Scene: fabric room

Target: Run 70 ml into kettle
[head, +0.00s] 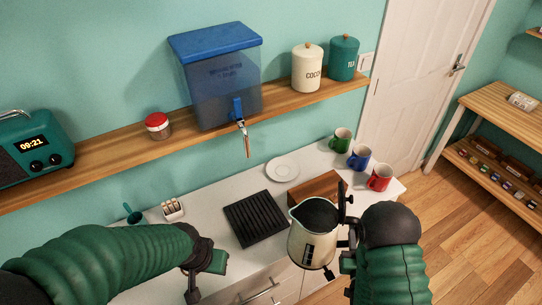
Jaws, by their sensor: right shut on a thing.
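The kettle (310,244) is a cream jug with a dark open top and a spout at its upper left. My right gripper (343,228) is shut on the kettle at its right side and holds it upright in front of the counter. The blue water dispenser (218,85) stands on the wooden shelf, with a blue tap (237,108) and a lever hanging below it. The kettle is below and to the right of the tap, apart from it. My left gripper (205,270) is low over the counter's front edge; its jaw opening is not clear.
On the white counter (215,206) are a black ribbed tray (255,218), a white plate (282,169), a wooden box (316,188), a toast rack (172,208) and green, blue and red mugs (360,157). A red-lidded jar (158,125) and canisters (307,68) share the shelf.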

